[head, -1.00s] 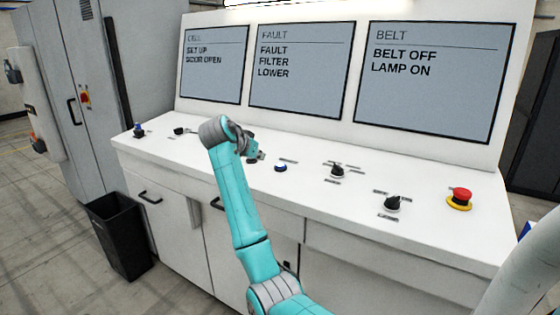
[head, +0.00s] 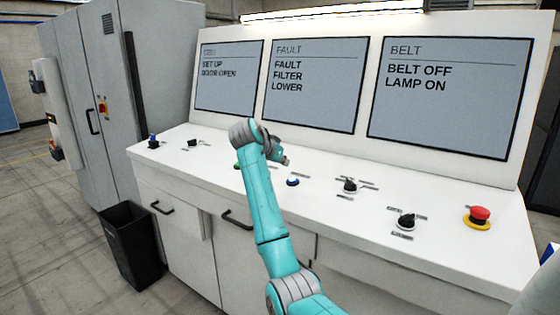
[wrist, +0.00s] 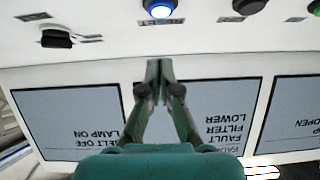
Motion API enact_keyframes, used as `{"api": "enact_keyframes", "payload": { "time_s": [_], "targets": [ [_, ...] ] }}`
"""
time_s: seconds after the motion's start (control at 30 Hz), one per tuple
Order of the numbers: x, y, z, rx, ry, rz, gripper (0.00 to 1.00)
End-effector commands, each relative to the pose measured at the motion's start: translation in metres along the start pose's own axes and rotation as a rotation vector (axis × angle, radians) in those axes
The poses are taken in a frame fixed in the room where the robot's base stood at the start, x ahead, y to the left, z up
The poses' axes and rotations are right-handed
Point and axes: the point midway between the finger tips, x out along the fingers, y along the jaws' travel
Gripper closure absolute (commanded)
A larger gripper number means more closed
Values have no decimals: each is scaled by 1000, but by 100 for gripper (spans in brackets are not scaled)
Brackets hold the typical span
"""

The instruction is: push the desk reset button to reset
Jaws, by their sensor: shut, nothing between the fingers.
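The blue reset button (head: 292,181) sits on the white desk, right of the green button. It glows blue-white in the wrist view (wrist: 158,8), at the top edge, beside an upside-down label that seems to read RESET. My gripper (head: 285,160) is shut and empty, above the desk, just behind and slightly left of the blue button in the head view. In the wrist view its closed fingertips (wrist: 159,68) are below the button in the picture, with a visible gap. I cannot tell their exact height above the desk.
A green button (head: 237,166) is left of my gripper, partly hidden by my arm. Black selector knobs (head: 350,186) (head: 406,221) and a red emergency stop (head: 479,215) are to the right. The fault screen (head: 314,82) reads FAULT FILTER LOWER. A black bin (head: 130,245) stands at left.

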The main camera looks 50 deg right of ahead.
Motion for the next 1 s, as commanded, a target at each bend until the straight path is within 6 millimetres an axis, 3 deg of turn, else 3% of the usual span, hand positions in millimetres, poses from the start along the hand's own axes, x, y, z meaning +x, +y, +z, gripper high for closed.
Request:
{"api": "enact_keyframes", "payload": {
  "time_s": [0.27, 0.4, 0.63, 1.0],
  "targets": [
    [53, 1, 0, 0, -2, 2, 100],
    [67, 0, 15, -2, -1, 0, 100],
    [78, 0, 27, 1, 0, 0, 100],
    [80, 0, 28, 0, 0, 0, 100]
  ]
}}
